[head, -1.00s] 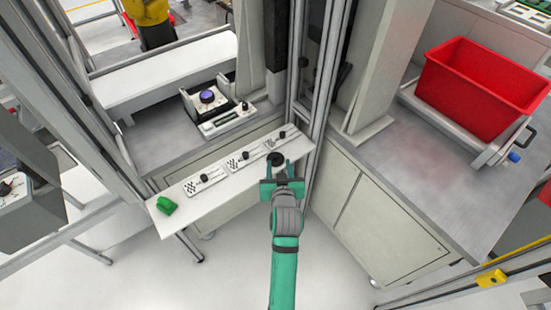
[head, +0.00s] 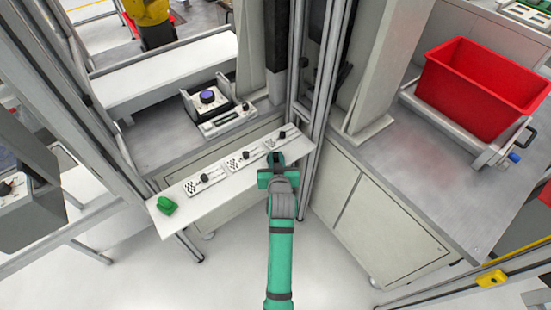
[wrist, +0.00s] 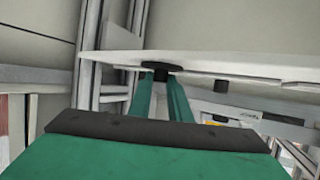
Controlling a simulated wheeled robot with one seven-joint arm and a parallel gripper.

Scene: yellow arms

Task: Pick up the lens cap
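The lens cap appears to be the dark round piece (head: 275,157) at the right end of the white shelf in the head view, largely hidden by my gripper. In the wrist view the dark cap (wrist: 162,67) shows as a wide disc with a narrower part, against the shelf's edge. My green gripper (head: 276,160) is at the shelf's right end. In the wrist view its two fingers (wrist: 160,80) lie close on either side of the cap's narrower part and look shut on it. I cannot tell whether the cap is clear of the shelf.
The white shelf (head: 222,202) carries several small plates with black knobs and a green piece (head: 167,205) at its left end. A metal post (head: 317,90) stands close right of my gripper. A red bin (head: 483,88) sits on the right bench. Floor in front is clear.

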